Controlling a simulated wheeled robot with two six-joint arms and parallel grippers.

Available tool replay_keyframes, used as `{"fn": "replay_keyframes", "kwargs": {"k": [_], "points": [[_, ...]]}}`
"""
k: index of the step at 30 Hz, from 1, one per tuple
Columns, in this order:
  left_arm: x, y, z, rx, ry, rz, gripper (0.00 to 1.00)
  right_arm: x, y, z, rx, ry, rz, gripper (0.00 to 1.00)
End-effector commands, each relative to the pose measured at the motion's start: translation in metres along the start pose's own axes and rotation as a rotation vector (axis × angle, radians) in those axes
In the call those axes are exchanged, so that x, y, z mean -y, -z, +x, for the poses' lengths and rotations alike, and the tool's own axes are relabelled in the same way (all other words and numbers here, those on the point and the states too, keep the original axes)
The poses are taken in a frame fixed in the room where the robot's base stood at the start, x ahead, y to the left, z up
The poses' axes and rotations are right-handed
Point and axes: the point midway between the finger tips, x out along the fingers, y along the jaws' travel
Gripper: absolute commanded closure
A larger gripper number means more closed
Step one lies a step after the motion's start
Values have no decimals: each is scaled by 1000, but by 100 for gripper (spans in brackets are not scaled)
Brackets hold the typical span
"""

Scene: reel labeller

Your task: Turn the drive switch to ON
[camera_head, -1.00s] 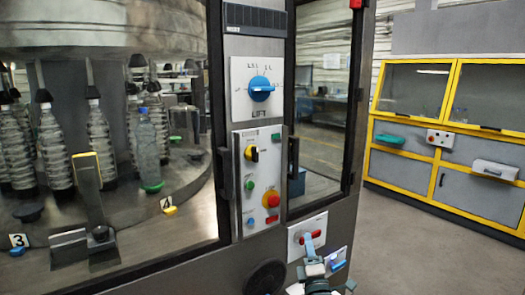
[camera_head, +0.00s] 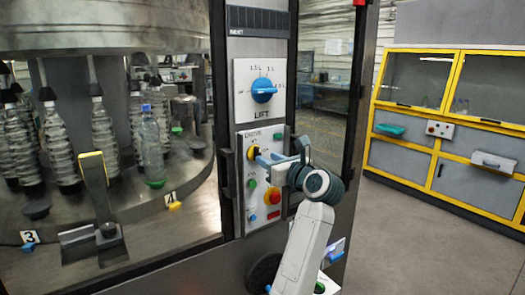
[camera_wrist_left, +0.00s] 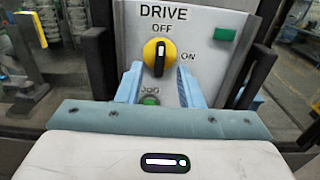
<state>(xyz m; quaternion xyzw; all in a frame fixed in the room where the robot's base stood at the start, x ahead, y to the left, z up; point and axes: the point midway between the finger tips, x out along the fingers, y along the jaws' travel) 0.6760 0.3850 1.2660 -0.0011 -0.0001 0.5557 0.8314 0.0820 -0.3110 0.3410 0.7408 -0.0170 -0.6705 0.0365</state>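The drive switch (camera_wrist_left: 159,56) is a round yellow dial with a black bar knob, under the word DRIVE in the left wrist view. Its bar stands upright, toward the OFF mark; the ON mark is at its right. In the head view the switch (camera_head: 251,153) is on the white control panel (camera_head: 243,201). My left gripper (camera_head: 268,160) is at this panel, close to the switch. In the left wrist view its two light-blue fingers (camera_wrist_left: 161,86) are apart, with the switch showing between and above their tips. I cannot see contact. My right gripper is not in view.
A blue LIFT dial (camera_head: 264,90) is above the panel. A red button (camera_head: 272,196) is below the switch, partly near my arm. Dark handles (camera_head: 227,172) flank the panel. Glass doors show bottles (camera_head: 153,145) at left. Floor is clear at right.

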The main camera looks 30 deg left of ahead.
Motion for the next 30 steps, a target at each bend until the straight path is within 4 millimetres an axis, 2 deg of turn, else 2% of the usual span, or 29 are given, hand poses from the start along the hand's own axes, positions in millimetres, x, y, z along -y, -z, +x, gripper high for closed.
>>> {"fn": "replay_keyframes", "kwargs": {"k": [3,9,19,24,30], "points": [[0,-3,19,1,-2,3,66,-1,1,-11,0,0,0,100],[0,-1,37,1,-1,2,66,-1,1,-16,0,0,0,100],[0,1,40,0,0,2,66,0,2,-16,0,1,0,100],[0,1,40,0,0,2,100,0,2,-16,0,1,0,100],[0,0,40,0,0,4,100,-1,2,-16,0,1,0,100]]}}
